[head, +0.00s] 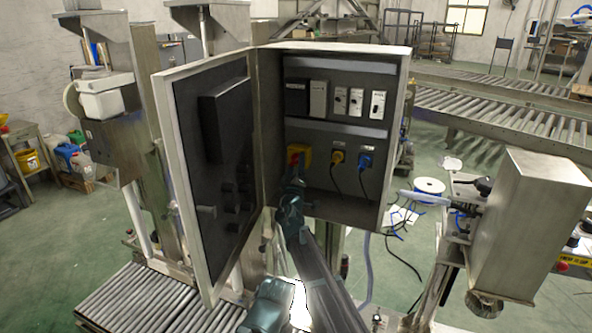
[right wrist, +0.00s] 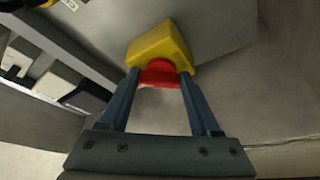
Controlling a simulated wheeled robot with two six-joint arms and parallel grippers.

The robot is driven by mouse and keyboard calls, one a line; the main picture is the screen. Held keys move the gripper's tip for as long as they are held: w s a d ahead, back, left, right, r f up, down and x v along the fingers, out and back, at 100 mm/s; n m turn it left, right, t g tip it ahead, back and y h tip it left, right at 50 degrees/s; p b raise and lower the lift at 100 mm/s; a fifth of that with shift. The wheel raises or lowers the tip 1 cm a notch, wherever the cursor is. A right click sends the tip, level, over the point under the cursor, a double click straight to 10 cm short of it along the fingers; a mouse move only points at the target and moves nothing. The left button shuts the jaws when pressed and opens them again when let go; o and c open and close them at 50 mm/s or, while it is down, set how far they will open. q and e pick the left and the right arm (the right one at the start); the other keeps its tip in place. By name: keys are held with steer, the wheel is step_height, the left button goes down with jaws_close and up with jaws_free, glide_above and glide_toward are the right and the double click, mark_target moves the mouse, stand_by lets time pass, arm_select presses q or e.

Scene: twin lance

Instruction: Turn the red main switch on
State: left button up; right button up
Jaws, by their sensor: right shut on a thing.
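The red main switch (head: 293,157) sits on a yellow block (head: 305,155) at the lower left inside the open grey cabinet (head: 400,110). In the right wrist view, the red switch (right wrist: 160,73) is between the two blue-grey fingers, below its yellow block (right wrist: 160,45). My right gripper (head: 295,177) reaches up into the cabinet from below and is shut on the red switch; the fingertips also show in the right wrist view (right wrist: 160,76). The fingers partly hide the switch in the head view.
The cabinet door (head: 215,160) stands open to the left. A yellow plug (head: 337,158) and a blue plug (head: 365,161) with hanging cables are right of the switch. A row of breakers (head: 340,100) is above. A metal box (head: 530,220) stands at the right.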

steer(key=shift+f+m+b, duration=0.1)
steer(key=shift+m+b, duration=0.2)
steer(key=shift+m, duration=0.6)
steer(key=o, duration=1.4)
steer(key=b+v, duration=0.2)
steer(key=v, duration=0.5)
steer(key=shift+s+a+f, duration=0.15)
steer(key=shift+s, duration=0.05)
